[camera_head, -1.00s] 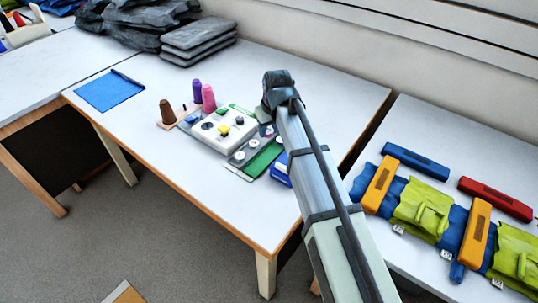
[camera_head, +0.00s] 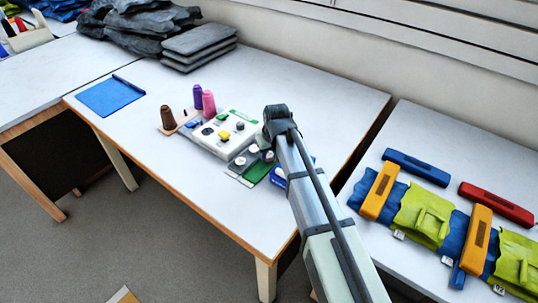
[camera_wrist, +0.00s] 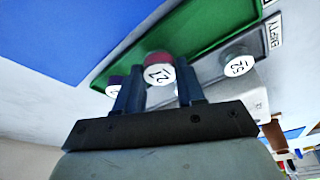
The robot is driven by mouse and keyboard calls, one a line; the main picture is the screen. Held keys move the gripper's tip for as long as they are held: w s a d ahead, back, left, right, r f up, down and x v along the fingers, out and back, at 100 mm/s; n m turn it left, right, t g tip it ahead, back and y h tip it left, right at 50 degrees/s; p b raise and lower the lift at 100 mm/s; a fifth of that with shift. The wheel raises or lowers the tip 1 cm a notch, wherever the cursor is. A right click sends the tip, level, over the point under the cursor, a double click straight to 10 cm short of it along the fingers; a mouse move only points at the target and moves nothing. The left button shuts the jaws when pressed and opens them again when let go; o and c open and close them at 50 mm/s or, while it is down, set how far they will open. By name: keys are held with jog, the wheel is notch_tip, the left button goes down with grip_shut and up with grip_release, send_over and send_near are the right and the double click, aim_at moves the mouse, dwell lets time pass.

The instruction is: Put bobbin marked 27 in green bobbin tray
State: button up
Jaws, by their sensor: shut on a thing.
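The bobbin marked 27 (camera_wrist: 159,74) has a white number face and a dark red rim. In the wrist view it sits between the two dark fingers of my gripper (camera_wrist: 158,80), which is shut on it. The green bobbin tray (camera_wrist: 205,27) lies behind the bobbin in that view, a green floor with a grey edge. I cannot tell whether the bobbin touches it. In the head view the tray's green part (camera_head: 258,172) shows left of my arm, and my fingers are hidden behind the wrist.
Another numbered bobbin (camera_wrist: 238,66) stands right of my gripper, and a dark one (camera_wrist: 113,86) is close at its left. The table's front left is clear.

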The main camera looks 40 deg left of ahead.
jog(key=shift+f, duration=0.65)
jog(key=shift+f, duration=0.15)
jog(key=o, duration=0.8)
jog(key=v, duration=1.2)
jog(key=shift+r, duration=0.25)
